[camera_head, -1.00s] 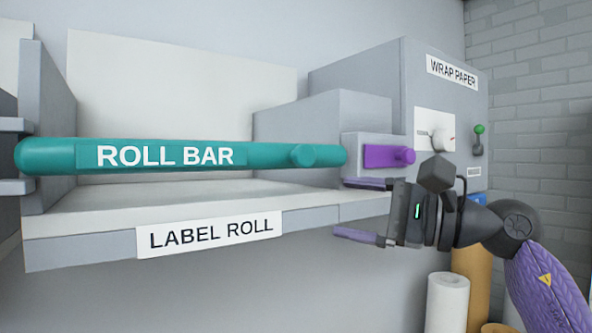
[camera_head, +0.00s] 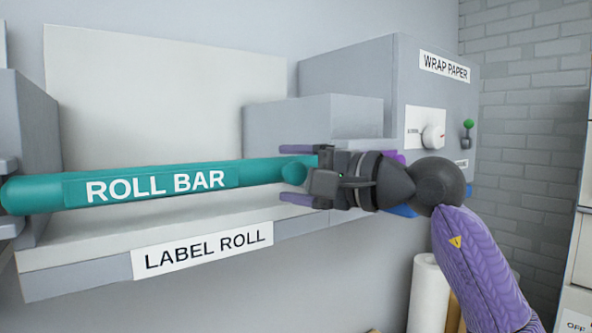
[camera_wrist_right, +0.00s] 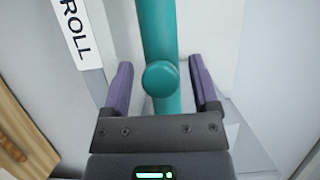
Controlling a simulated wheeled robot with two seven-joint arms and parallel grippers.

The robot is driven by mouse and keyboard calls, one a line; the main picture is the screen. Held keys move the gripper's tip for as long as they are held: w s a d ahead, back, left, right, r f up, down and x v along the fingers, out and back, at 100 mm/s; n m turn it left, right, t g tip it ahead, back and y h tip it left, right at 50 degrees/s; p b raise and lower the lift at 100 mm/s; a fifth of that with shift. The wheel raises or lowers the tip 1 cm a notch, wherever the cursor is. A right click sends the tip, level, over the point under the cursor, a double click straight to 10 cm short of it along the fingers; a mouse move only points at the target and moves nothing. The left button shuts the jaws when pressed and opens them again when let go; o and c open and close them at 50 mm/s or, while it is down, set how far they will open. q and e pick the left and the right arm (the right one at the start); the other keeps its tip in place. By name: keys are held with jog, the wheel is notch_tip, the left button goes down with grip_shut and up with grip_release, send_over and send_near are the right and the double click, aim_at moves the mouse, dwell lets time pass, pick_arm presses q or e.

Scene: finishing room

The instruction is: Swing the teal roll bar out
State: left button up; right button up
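The teal roll bar (camera_head: 150,182) runs across the front of the label roll shelf in the head view, from the left end to my right gripper. A round teal knob (camera_head: 294,172) stands out near its right end. My right gripper (camera_head: 283,173) is open, with one purple finger above the bar and one below, around the knob. In the right wrist view the bar (camera_wrist_right: 158,40) and knob (camera_wrist_right: 160,78) lie between the two fingers (camera_wrist_right: 160,90), with a gap on each side. The bar's right end is hidden behind my gripper. My left gripper is not in view.
The shelf edge with the LABEL ROLL sign (camera_head: 203,250) lies below the bar. The purple latch (camera_head: 398,158) is mostly hidden behind my right gripper. The grey WRAP PAPER cabinet (camera_head: 345,70) stands behind at right. A white paper roll (camera_head: 428,295) stands below.

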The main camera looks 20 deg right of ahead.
grip_shut()
dwell(1.2)
